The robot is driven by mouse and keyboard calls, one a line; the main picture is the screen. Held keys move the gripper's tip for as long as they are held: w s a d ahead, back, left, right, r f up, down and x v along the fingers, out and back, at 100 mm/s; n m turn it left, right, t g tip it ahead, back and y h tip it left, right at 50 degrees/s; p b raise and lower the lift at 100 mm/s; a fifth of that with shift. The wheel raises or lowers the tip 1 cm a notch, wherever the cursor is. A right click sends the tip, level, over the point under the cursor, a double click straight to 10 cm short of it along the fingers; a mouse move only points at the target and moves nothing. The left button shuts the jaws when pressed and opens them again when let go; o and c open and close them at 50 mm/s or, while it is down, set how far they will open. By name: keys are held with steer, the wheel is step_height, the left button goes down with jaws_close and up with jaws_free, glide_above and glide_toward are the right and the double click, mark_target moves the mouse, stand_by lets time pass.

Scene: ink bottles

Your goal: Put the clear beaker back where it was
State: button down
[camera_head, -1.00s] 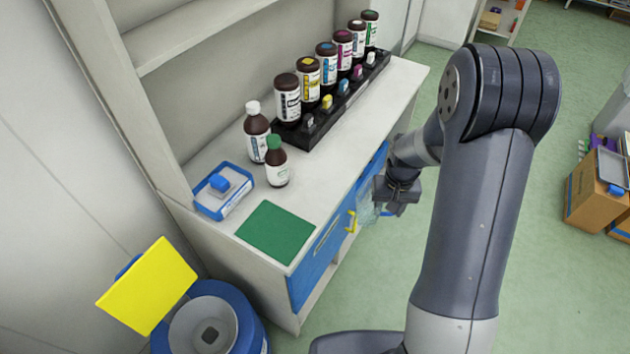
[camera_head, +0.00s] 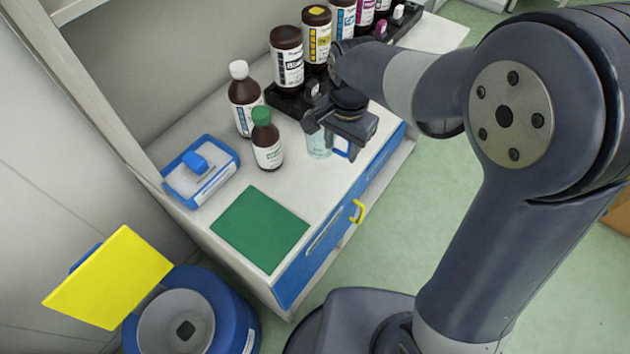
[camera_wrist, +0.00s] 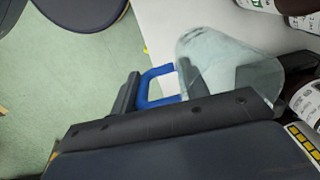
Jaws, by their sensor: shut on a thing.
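The clear beaker (camera_head: 319,146) hangs below my gripper (camera_head: 338,132) in the head view, over the white counter top near its front edge. My gripper is shut on the beaker. In the wrist view the clear beaker (camera_wrist: 225,65) shows as a pale see-through cup, with a blue handle (camera_wrist: 157,86) by the dark jaw of my gripper (camera_wrist: 190,100). The exact grip contact is partly hidden by the gripper body. I cannot tell whether the beaker's base touches the counter.
A green-capped brown bottle (camera_head: 267,142) and a white-capped one (camera_head: 243,100) stand left of the beaker. Behind are large ink bottles (camera_head: 287,60).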

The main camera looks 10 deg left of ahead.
steer(key=f, duration=0.6)
steer(key=s+a+f, duration=0.1)
steer(key=f, duration=0.2)
steer(key=shift+f, duration=0.35)
steer(key=shift+f, duration=0.1)
steer(key=c, duration=0.8)
jaws_free()
steer(key=shift+o, duration=0.2)
step_height(320, 180, up, 12)
steer(key=shift+d, duration=0.15)
